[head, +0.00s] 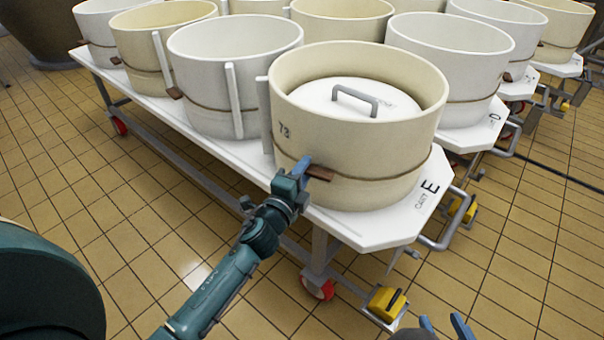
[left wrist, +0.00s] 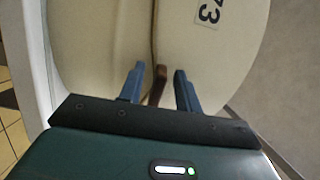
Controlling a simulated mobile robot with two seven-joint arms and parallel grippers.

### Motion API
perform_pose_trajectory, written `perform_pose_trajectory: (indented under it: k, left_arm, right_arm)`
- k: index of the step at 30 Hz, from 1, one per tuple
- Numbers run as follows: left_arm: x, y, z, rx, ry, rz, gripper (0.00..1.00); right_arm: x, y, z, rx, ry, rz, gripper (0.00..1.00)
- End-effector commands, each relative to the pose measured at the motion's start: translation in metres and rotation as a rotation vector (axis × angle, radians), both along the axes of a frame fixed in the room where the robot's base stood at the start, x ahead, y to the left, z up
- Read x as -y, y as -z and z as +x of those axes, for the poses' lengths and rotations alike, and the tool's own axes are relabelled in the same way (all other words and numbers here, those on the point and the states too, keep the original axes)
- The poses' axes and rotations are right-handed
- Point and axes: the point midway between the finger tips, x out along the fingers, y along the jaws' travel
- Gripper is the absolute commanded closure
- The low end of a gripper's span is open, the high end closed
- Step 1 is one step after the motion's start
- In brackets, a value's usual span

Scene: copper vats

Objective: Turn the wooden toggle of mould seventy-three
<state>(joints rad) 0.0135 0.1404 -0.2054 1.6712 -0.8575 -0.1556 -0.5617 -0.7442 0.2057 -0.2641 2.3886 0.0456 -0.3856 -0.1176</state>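Mould seventy-three (head: 345,130) is a cream round mould with a white handled lid inside, at the front corner of the cart. Its number also shows in the left wrist view (left wrist: 209,11). Its brown wooden toggle (head: 320,173) sits on the dark band around the lower wall. My left gripper (head: 300,168) is at the toggle. In the left wrist view, its blue fingers stand open on both sides of the toggle (left wrist: 157,86), with a gap on each side. My right gripper (head: 445,327) is partly in view at the bottom edge, its blue fingertips apart, away from the mould.
The white cart top (head: 390,232) is marked "CART E" and carries several more moulds, including a white one (head: 235,75) close by. Metal handles and yellow pedals (head: 387,303) stick out at the cart's end. Other carts stand to the right. The tiled floor (head: 110,240) at left is clear.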

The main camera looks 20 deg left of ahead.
Motion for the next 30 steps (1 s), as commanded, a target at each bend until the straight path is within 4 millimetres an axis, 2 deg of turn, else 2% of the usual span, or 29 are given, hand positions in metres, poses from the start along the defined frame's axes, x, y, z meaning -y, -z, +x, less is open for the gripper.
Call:
perform_pose_trajectory:
  k: [4,7,15,21,25,30]
  left_arm:
    - [-0.001,0.0,-0.007,-0.001,0.0,0.0,0.66]
    - [-0.002,0.0,-0.022,-0.002,0.0,0.0,0.66]
    - [-0.007,0.001,-0.08,-0.003,0.0,-0.002,0.66]
    - [-0.01,0.001,-0.114,-0.003,-0.001,-0.001,0.66]
    - [-0.011,0.001,-0.126,-0.001,-0.001,-0.001,0.66]
    - [-0.011,0.0,-0.131,0.0,0.0,0.0,0.66]
  right_arm:
    - [0.0,-0.001,0.0,0.0,0.0,0.001,0.64]
    - [0.0,-0.003,0.0,0.0,0.002,0.003,0.64]
    - [0.002,-0.004,-0.001,0.001,0.007,0.009,0.64]
    - [0.002,-0.003,-0.001,0.001,0.008,0.008,0.64]
    - [0.002,-0.001,-0.002,-0.003,0.006,0.006,0.64]
    - [0.001,-0.001,-0.002,-0.006,0.004,0.004,0.64]
